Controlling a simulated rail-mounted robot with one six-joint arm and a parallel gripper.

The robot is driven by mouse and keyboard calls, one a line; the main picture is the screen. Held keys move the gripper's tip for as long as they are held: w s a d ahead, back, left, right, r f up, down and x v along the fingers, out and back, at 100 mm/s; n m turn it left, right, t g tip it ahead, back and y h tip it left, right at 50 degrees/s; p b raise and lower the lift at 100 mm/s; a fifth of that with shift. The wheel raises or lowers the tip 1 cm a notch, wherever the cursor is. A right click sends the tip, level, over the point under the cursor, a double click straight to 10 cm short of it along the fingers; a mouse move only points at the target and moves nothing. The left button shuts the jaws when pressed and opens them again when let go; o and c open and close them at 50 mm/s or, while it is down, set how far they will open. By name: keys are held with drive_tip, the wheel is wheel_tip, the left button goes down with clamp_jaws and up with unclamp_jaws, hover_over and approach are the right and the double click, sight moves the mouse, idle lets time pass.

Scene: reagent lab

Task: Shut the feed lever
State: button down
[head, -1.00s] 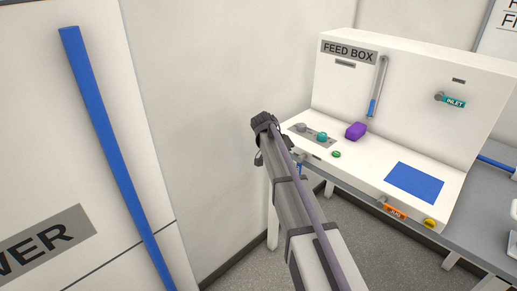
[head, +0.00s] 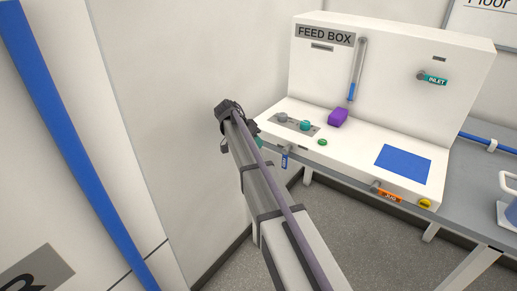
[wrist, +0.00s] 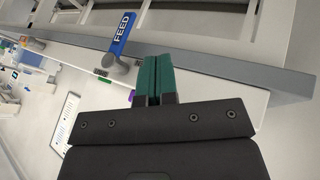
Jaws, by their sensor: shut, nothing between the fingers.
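The feed lever (wrist: 122,33) is a blue handle marked FEED on a grey round pivot at the front face of the feed box. In the head view the lever (head: 285,160) hangs down at the left of that front face. My gripper (wrist: 154,62) has teal fingers that are together with nothing between them. In the wrist view the fingers are just right of the lever's pivot, with a gap in the picture; I cannot tell the depth. In the head view my arm hides most of the gripper.
The white feed box (head: 395,65) stands on a grey bench (head: 470,195). An orange lever (head: 387,194) and a yellow knob (head: 425,203) are on its front. A purple block (head: 338,117) sits on its ledge. A white cabinet with a blue bar (head: 60,130) is at left.

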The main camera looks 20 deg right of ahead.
sight(287, 157)
drive_tip(key=s+d+f+b, duration=0.4)
drive_tip(key=d+f, duration=0.1)
drive_tip(key=d, duration=0.1)
drive_tip(key=shift+s+f, duration=0.2)
drive_tip(key=shift+s, duration=0.2)
